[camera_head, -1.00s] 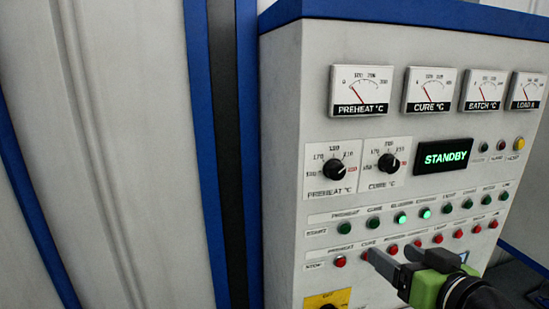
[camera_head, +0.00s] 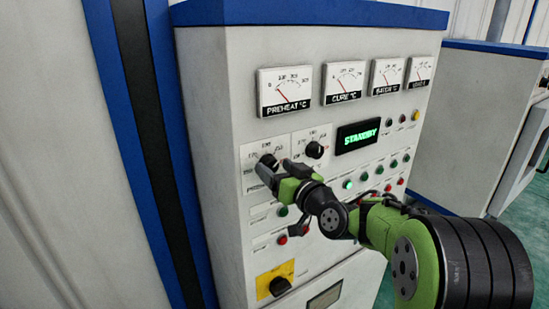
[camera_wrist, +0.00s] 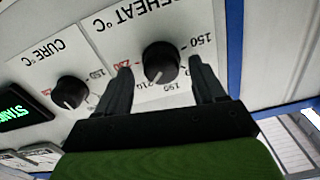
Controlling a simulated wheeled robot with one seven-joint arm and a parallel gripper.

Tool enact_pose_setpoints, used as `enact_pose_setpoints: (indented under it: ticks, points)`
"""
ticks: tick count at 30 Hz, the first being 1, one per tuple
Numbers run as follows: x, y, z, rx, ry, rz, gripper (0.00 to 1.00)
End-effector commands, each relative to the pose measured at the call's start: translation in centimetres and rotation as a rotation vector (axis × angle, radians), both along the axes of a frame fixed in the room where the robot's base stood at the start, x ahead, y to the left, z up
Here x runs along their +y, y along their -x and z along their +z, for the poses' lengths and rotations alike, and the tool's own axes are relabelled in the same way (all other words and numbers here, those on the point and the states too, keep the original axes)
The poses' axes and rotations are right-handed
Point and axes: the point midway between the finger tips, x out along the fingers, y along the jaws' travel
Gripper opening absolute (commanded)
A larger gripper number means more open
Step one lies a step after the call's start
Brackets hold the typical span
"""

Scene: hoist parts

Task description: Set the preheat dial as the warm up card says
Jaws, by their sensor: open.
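The preheat dial (camera_wrist: 161,62) is a round black knob on a white scale plate; the wrist view shows it upside down. Its white pointer line faces down and slightly left in that view, near the 210 mark, but I cannot tell the exact setting. My gripper (camera_wrist: 160,72) is open, with one finger on each side of the knob and gaps showing. In the head view my gripper (camera_head: 272,170) is in front of the preheat dial (camera_head: 268,160) and partly hides it. No warm up card is in view.
The cure dial (camera_head: 315,150) sits just right of the preheat dial. Above are several meters, including the preheat meter (camera_head: 285,90), and a green STANDBY display (camera_head: 358,135). Rows of buttons and a yellow-plated switch (camera_head: 275,280) lie below.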

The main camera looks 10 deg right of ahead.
Motion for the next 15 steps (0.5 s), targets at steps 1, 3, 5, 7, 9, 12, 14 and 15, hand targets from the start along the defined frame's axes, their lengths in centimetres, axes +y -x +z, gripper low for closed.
enact_pose_setpoints:
  ticks: [1, 3, 5, 7, 9, 12, 14, 15]
  points:
    - [0.30, -0.50, 0.28, 0.001, -0.001, 0.004, 0.69]
    - [0.40, -0.92, 0.13, 0.001, -0.002, 0.002, 0.69]
    - [0.45, -1.06, 0.08, 0.000, -0.001, 0.002, 0.69]
    - [0.44, -1.08, 0.00, 0.000, -0.001, 0.001, 0.69]
    - [0.42, -1.06, -0.05, 0.000, -0.001, 0.001, 0.69]
    - [0.41, -1.04, -0.08, 0.000, -0.001, 0.001, 0.61]
    - [0.40, -1.04, -0.09, 0.000, -0.001, 0.001, 0.52]
    - [0.40, -1.04, -0.09, 0.000, -0.001, 0.001, 0.46]
